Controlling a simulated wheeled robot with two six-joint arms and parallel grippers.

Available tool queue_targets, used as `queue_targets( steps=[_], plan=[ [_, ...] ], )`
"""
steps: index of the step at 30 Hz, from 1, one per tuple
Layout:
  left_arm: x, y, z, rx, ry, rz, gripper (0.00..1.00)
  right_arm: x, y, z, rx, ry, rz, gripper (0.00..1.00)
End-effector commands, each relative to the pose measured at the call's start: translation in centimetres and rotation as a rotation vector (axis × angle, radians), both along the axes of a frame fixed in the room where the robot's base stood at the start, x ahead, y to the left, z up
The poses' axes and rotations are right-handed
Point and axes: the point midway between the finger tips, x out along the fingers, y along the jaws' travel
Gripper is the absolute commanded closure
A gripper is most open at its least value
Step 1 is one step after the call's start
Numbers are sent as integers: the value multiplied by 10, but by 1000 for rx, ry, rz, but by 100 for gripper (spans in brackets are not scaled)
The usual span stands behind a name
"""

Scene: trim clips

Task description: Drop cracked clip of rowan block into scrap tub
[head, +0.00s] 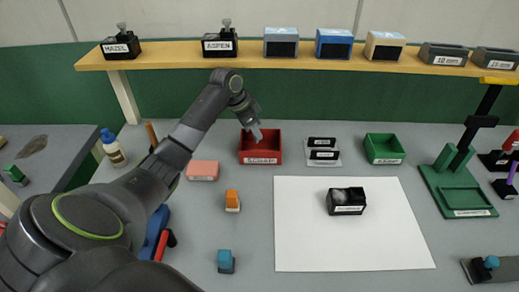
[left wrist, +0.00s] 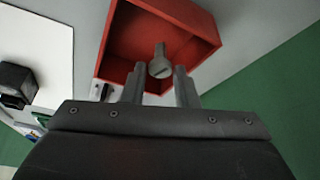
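My left gripper (head: 256,124) hangs over the red tub (head: 261,158), which has a white label. In the left wrist view its fingers (left wrist: 160,82) stand a little apart, with a small grey clip (left wrist: 160,66) between their tips. The clip has a slotted round head and a stem pointing away from me, over the inside of the red tub (left wrist: 122,70). It appears held; any crack is too small to make out. A black labelled block (head: 347,203) sits on the white mat (head: 310,245); its label is unreadable. My right gripper does not show.
A green tub (head: 384,148) and a tray of black pieces (head: 322,152) stand right of the red tub. A pink block (head: 202,171) is to its left. A shelf (head: 255,58) with several blocks runs behind. A green stand (head: 460,185) is at right.

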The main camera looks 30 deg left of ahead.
Motion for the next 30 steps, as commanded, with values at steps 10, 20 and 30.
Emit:
queue_targets(
  steps=[10, 20, 30],
  plan=[
    [0, 0, 0, 0, 0, 0, 54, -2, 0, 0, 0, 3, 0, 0],
    [-10, 9, 31, 4, -3, 1, 54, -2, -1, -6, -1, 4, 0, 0],
    [-23, 17, 68, 1, -1, 0, 54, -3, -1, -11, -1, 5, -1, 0]
  ],
)
